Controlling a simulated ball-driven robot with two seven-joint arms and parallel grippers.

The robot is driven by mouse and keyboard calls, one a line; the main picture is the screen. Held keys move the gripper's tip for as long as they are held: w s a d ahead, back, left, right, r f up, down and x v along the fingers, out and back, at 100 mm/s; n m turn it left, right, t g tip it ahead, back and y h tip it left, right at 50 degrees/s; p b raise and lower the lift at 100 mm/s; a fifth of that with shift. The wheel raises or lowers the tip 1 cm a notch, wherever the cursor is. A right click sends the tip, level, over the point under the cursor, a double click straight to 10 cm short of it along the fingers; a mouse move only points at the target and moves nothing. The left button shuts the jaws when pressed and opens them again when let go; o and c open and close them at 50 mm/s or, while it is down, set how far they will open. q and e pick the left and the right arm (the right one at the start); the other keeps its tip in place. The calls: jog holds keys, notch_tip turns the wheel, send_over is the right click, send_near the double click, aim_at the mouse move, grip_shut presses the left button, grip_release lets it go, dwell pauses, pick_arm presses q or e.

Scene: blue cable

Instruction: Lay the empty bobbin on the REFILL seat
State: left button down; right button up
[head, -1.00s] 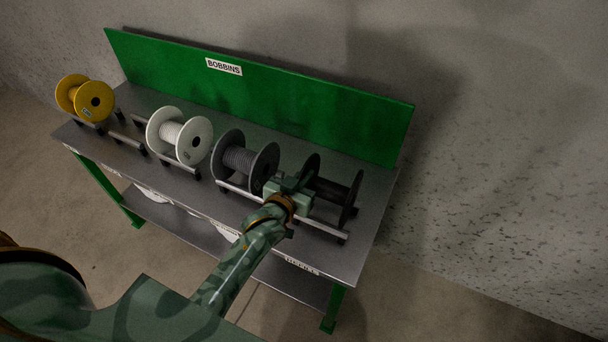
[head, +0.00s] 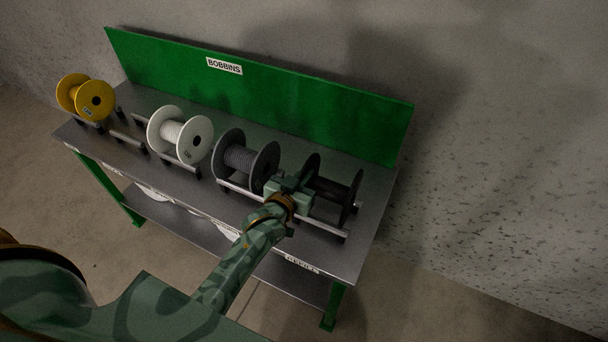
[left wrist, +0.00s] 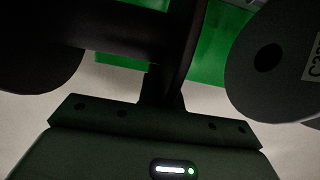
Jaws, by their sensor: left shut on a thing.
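The empty bobbin (head: 335,187) is dark, with two black flanges and a bare core. It is at the right end of the bench, above the seat with the REFILL label (head: 302,264) on the bench edge below. My left gripper (head: 296,184) is at its left flange and is shut on it. In the left wrist view, the bobbin's flange (left wrist: 187,50) stands edge-on between my fingers, with the dark core to its left. A metal rail (head: 325,228) lies at the bobbin's front; whether the bobbin rests on it, I cannot tell. My right gripper is not in view.
A grey bobbin (head: 240,160) stands close left of my gripper; its flange also fills the right of the left wrist view (left wrist: 262,75). White (head: 172,132) and yellow (head: 82,98) bobbins stand farther left, with an empty seat (head: 128,142) between. A green back panel (head: 300,105) closes the rear.

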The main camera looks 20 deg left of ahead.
pick_arm(q)
jog(key=shift+f+b, duration=0.35)
jog(key=shift+f, duration=0.15)
dwell(0.4)
jog(key=c, duration=1.5)
grip_release()
jog(key=shift+f, duration=0.1)
jog(key=s+r+p, duration=0.3)
jog(key=s, duration=1.3)
jog(key=shift+a+r, duration=0.2)
jog(key=shift+a, duration=0.1)
